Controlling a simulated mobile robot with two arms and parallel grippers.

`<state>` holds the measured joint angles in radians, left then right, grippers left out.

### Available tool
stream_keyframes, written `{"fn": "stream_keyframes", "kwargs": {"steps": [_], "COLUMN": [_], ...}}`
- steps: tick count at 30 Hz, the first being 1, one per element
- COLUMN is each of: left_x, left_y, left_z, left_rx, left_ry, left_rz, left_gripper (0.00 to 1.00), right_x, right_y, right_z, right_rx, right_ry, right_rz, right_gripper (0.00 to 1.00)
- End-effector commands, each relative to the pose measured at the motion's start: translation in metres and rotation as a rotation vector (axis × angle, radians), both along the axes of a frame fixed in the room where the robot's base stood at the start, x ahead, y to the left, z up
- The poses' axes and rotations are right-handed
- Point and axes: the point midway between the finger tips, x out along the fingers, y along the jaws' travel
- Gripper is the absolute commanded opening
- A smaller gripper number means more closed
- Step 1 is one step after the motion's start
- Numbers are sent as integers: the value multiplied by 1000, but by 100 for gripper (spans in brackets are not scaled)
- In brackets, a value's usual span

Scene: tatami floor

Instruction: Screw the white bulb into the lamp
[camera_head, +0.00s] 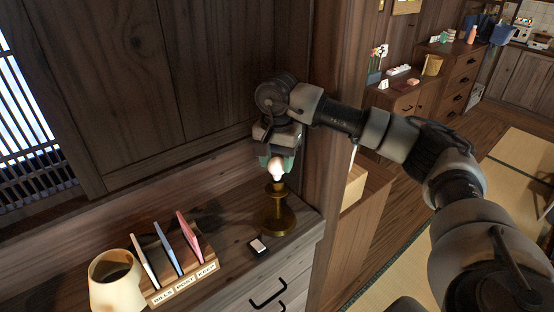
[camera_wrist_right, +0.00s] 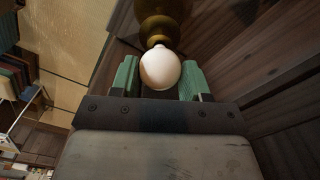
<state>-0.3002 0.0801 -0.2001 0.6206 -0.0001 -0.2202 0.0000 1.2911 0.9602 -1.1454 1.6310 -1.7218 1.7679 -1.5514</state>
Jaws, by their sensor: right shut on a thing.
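The white bulb (camera_head: 277,168) sits at the top of the brass lamp (camera_head: 277,214), upright and in line with its socket. In the head view it looks bright. My right gripper (camera_head: 276,160) is above the lamp, pointing down, with its green fingers on either side of the bulb. In the right wrist view the bulb (camera_wrist_right: 160,69) lies between the two green fingertips (camera_wrist_right: 158,78), with the brass lamp (camera_wrist_right: 160,25) just beyond it. The gripper is shut on the bulb. How deep the bulb's base sits in the socket is hidden. My left gripper is not in view.
A cream lampshade (camera_head: 117,284) stands at the cabinet's front left. Beside it is a wooden letter rack (camera_head: 181,284) with several upright cards. A wooden post (camera_head: 335,110) rises close behind my right arm.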

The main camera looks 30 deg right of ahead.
Motion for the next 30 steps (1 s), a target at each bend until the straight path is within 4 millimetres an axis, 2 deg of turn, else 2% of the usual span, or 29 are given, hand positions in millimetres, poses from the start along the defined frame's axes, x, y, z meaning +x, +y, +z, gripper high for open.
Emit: {"fn": "stream_keyframes", "kwargs": {"steps": [4, 5, 6, 10, 11, 19, 22, 26, 30], "left_x": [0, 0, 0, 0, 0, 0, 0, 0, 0], "left_y": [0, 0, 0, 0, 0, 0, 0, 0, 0], "left_z": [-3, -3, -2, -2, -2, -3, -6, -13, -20], "left_rx": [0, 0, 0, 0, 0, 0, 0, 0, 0], "left_ry": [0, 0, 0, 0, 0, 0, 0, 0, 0], "left_rz": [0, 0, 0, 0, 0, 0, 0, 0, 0], "left_gripper": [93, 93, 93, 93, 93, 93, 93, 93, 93], "right_x": [0, 0, 0, 0, 0, 0, 1, 1, 1], "right_y": [0, 0, 0, 0, 0, 0, 0, 0, 0], "right_z": [-3, -3, -2, -2, -2, -1, 6, 26, 56], "right_rx": [0, 0, 0, 0, 0, 1, 2, 1, 1], "right_ry": [0, 0, 0, 0, 0, -1, -2, -5, -5], "right_rz": [0, 0, 0, 0, 0, 0, 0, 0, 0], "right_gripper": [33, 47, 54, 73, 76, 76, 76, 76, 76]}}
